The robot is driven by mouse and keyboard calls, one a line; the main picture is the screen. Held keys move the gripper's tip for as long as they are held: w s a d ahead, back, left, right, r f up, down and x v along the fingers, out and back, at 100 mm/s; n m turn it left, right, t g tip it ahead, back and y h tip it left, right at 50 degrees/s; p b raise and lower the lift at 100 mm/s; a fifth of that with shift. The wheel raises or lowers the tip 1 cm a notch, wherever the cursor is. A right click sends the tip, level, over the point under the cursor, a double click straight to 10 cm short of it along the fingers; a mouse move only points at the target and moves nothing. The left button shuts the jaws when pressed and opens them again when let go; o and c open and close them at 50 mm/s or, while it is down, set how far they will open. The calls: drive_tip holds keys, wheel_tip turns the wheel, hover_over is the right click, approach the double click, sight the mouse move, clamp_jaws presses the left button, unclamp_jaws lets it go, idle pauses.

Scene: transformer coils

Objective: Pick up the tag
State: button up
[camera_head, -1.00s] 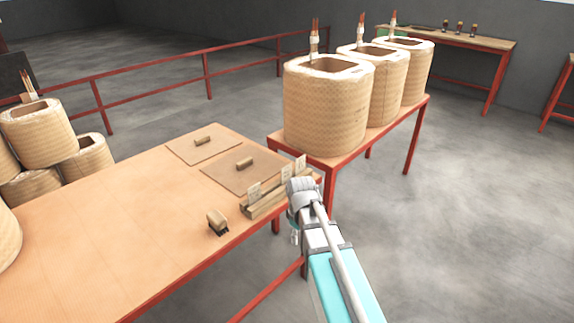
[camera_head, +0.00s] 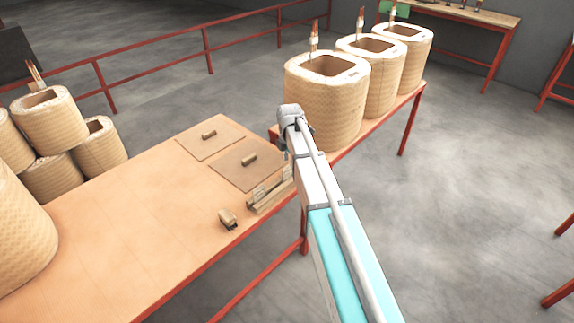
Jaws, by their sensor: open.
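Small pale tags stand upright in a slotted wooden holder (camera_head: 268,204) at the right edge of the wooden table. One tag (camera_head: 259,194) is at the holder's near end and another tag (camera_head: 287,172) is farther along, close to my arm. Any tag beyond that is hidden behind my arm. My gripper (camera_head: 284,145) is mostly hidden by my wrist; the little that shows is above and beyond the holder, apart from the tags. It is open, and I see nothing held in it.
The wooden table (camera_head: 130,220) also bears two flat boards with handles (camera_head: 212,140) (camera_head: 247,166) and a small handled stamp-like block (camera_head: 228,217). Large wrapped coils (camera_head: 325,100) stand on a red-framed table behind my wrist. More coils (camera_head: 50,128) are at left.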

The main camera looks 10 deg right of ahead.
drive_tip(key=w+r+n+p, duration=0.2)
drive_tip(key=w+r, duration=0.1)
drive_tip(key=shift+r+n, duration=0.15)
drive_tip(key=shift+n, duration=0.15)
drive_tip(key=b, duration=0.9)
hover_over(287, 174)
wheel_tip(287, 174, down, 9)
drive_tip(key=shift+r, duration=0.2)
drive_tip(key=shift+f, duration=0.15)
idle(0.4)
drive_tip(key=shift+w+f+b, duration=0.1)
drive_tip(key=shift+f+b, duration=2.25)
drive_tip(key=shift+f, duration=0.1)
clamp_jaws()
